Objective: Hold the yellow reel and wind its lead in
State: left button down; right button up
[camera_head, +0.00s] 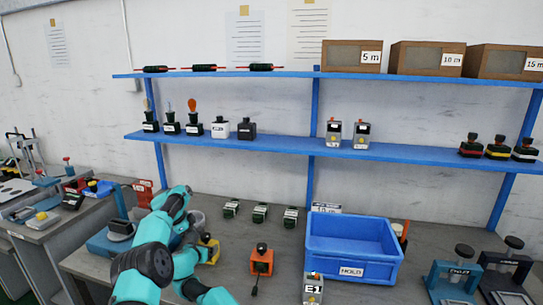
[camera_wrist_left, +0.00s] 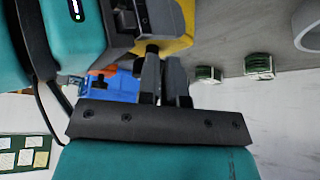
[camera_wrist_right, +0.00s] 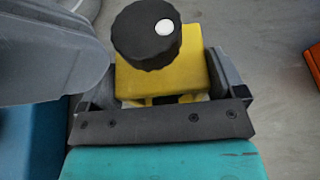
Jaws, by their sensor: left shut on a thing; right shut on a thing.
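The yellow reel (camera_head: 208,249) stands on the bench, partly hidden behind my teal arms in the head view. In the right wrist view the yellow reel (camera_wrist_right: 185,72) has a black ribbed knob (camera_wrist_right: 137,38) with a white dot on top. My right gripper (camera_wrist_right: 160,80) is shut on the reel's body, one finger on each side. In the left wrist view my left gripper (camera_wrist_left: 163,62) is nearly closed at a small dark part (camera_wrist_left: 149,47) beside the yellow reel (camera_wrist_left: 178,25). I cannot make out that part clearly. I cannot see the reel's lead.
An orange reel (camera_head: 262,262) stands to the right of the yellow one. A blue HOLD crate (camera_head: 352,273) is further right, with a grey E1 unit (camera_head: 313,289) in front. Several green-black parts (camera_head: 260,213) stand behind. A shelf rack (camera_head: 235,144) is at the back.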

pick_arm(q)
jog(key=shift+a+f, duration=0.2)
jog(key=shift+f, duration=0.15)
pick_arm(e)
jog(key=shift+a+r, duration=0.1)
pick_arm(q)
jog(key=shift+a+r, duration=0.1)
jog(key=shift+r, duration=0.1)
notch_tip(320, 180, up, 6)
dwell(0.7)
jog(key=shift+r, duration=0.1)
jog(key=shift+s+d+r+g+y, duration=0.2)
jog(key=shift+d+r+y, duration=0.15)
jog(key=shift+y, duration=0.4)
jog(key=shift+s+d+r+g+y, duration=0.2)
jog(key=shift+d+y, duration=0.15)
jog(key=shift+y, duration=0.4)
jog(key=shift+f, duration=0.1)
